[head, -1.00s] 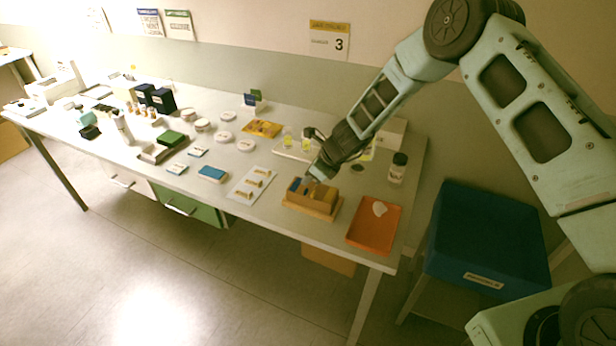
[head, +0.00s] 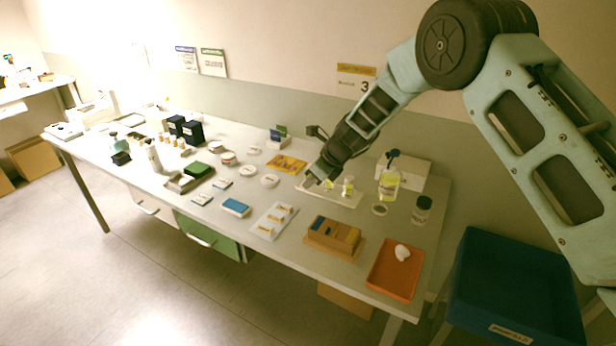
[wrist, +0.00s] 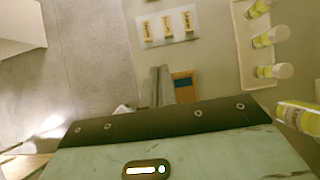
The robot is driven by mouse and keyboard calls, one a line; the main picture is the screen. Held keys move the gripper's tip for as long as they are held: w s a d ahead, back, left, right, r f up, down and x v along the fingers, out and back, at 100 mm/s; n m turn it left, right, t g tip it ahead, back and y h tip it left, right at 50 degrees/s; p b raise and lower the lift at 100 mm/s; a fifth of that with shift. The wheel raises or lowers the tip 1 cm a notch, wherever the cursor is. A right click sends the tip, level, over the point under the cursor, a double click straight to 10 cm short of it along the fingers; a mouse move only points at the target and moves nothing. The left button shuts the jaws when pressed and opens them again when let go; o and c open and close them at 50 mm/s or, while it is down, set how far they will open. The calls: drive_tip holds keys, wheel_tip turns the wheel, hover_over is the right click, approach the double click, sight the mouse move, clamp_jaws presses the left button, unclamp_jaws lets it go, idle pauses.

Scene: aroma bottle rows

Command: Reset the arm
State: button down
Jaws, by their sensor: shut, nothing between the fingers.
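My gripper (head: 311,182) is in the air above the table (head: 232,167), beside the white tray of small yellow-liquid bottles (head: 347,187). Its fingers are shut and hold nothing. In the wrist view the closed fingers (wrist: 155,88) are seen over the grey tabletop. The wooden box with blue and yellow contents (head: 333,235) stands below and to the right of the gripper in the head view. The box is partly hidden behind my wrist in the wrist view (wrist: 184,85).
An orange tray (head: 385,281) with a white lump lies at the table's right end. A larger yellow-liquid bottle (head: 389,183) and a dark-capped jar (head: 421,210) stand behind it. A card with several small pieces (head: 264,229) lies left of the box. A blue bin (head: 515,290) is at the right.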

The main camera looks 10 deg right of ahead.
drive_tip(key=s+a+r+n+g+b, duration=0.2)
drive_tip(key=s+a+r+n+b, duration=0.1)
drive_tip(key=s+n, duration=0.65)
drive_tip(key=s+a+r+n+g+b, duration=0.15)
drive_tip(key=s+r+n+b, duration=0.35)
drive_tip(key=s, duration=0.8)
drive_tip(key=s+d+f+n+h+b, duration=0.1)
drive_tip(key=s+d+n, duration=0.3)
drive_tip(key=s+n, duration=0.5)
drive_tip(key=s+d+f+n+h+b, duration=0.2)
drive_tip(key=s+d+n, duration=0.3)
drive_tip(key=s+n, duration=0.4)
drive_tip(key=s+h, duration=0.1)
drive_tip(key=s, duration=0.4)
drive_tip(key=shift+s+d+f+h, duration=0.25)
drive_tip(key=shift+s+f+h, duration=0.05)
drive_tip(key=shift+f+h, duration=0.1)
